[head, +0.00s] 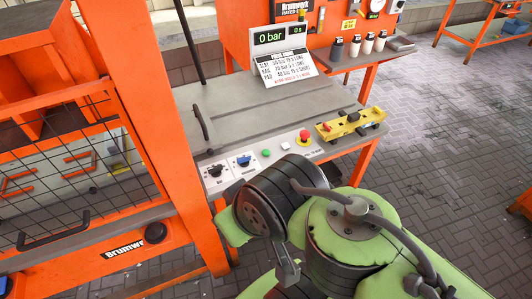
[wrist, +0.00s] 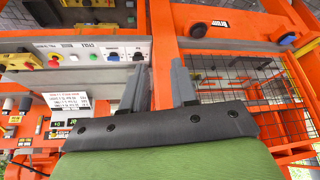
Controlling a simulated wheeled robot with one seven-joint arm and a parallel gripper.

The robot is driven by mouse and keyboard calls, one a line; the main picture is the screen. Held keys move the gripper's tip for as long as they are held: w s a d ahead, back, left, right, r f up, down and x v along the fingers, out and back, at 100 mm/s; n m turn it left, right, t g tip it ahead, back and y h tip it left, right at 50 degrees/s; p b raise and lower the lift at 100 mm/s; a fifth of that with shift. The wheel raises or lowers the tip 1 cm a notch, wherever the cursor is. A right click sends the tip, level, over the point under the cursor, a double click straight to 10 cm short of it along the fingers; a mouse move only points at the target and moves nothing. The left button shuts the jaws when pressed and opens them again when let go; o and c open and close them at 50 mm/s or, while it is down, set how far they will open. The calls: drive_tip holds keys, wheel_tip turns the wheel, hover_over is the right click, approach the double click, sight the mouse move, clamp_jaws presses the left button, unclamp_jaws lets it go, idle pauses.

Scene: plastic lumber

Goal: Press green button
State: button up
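The green button (head: 266,153) is a small round cap on the front control strip of the grey-topped press bench. In the wrist view the green button (wrist: 114,57) shows to the left of my gripper's fingers. My gripper (wrist: 160,66) has two grey fingers standing apart with nothing between them, so it is open. The fingers appear apart from the green button. In the head view my green and black arm fills the lower right, and my fingers cannot be made out there.
Beside the green button are a blue knob (head: 243,161), a black knob (head: 215,170), a white button (head: 285,146) and a red emergency button (head: 305,136). An orange mesh cage (head: 80,170) stands at left.

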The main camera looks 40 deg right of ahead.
clamp_jaws()
idle(1.4)
